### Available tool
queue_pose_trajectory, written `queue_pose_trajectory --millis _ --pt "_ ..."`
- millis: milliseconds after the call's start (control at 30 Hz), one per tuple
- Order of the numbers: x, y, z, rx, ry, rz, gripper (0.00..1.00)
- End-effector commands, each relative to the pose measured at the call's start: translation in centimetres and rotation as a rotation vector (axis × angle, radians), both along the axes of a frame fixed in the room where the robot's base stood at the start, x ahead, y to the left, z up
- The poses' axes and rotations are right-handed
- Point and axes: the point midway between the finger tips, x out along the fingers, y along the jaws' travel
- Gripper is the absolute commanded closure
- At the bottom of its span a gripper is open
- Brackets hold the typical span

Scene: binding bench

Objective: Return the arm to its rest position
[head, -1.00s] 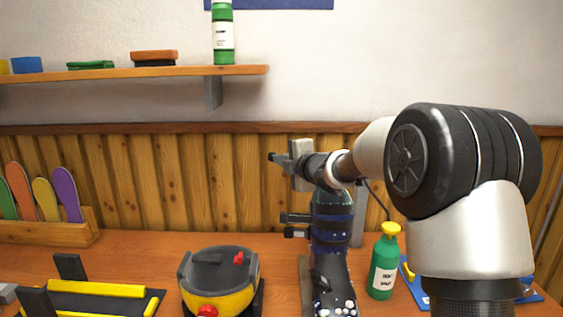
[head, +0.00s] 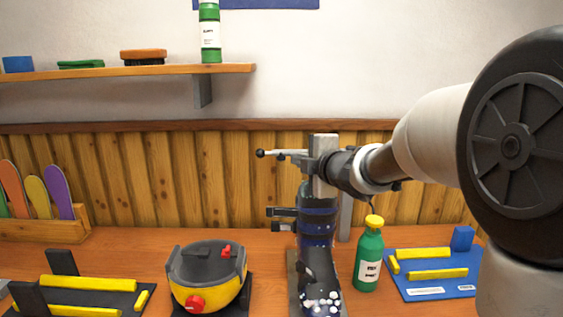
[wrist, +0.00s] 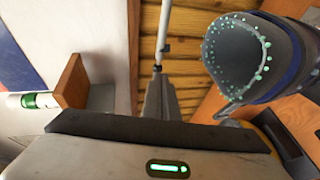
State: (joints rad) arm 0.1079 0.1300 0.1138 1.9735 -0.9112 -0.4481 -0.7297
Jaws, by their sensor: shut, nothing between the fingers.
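My gripper (head: 296,160) is at the end of my arm, which comes in from the right in the head view. Its fingers point left and are shut and empty. They sit above and behind the top of a dark blue, white-speckled boot-like piece (head: 321,231) with side buckles. In the wrist view the closed grey fingers (wrist: 159,95) point upward in the picture, toward the slatted wall. The open, dotted top of the boot (wrist: 240,50) shows to their right, apart from them. A thin pale rod (wrist: 165,30) lines up with the fingertips; I cannot tell whether they touch.
A black and yellow device (head: 207,276) and a green bottle (head: 369,258) flank the boot. A blue mat with yellow bars (head: 440,288) lies right, a black and yellow fixture (head: 88,284) left. A wall shelf (head: 150,70) is above left. A ball-ended rod (head: 262,153) is beside my fingers.

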Motion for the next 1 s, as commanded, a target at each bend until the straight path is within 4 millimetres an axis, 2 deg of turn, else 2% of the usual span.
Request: queue_pose_trajectory --millis 33,67,133,167,200,267,300,400,500,700,767,800,1000 --pt "-1.3 -1.5 1.0 0.042 0.031 -0.083 1.00" --pt "-2.3 -2.7 1.3 0.081 0.062 -0.148 1.00" --pt "-5.6 -5.8 1.4 0.201 0.153 -0.324 1.00" --pt "-7.4 -7.1 1.2 0.262 0.196 -0.404 1.00" --pt "-10.1 -8.7 0.6 0.350 0.257 -0.510 1.00" --pt "-14.2 -10.4 -0.6 0.477 0.347 -0.651 1.00" --pt "-16.9 -11.1 -1.6 0.558 0.406 -0.734 1.00" --pt "-23.1 -11.8 -4.3 0.734 0.542 -0.903 1.00" --pt "-28.2 -11.4 -6.6 0.871 0.662 -1.025 1.00" --pt "-36.7 -9.2 -10.3 1.078 0.883 -1.199 1.00" --pt "-38.7 -8.4 -10.6 1.122 0.943 -1.238 1.00" --pt "-38.2 -8.6 -8.0 1.114 0.935 -1.235 1.00" --pt "-38.1 -8.7 -2.5 1.108 0.932 -1.234 1.00"
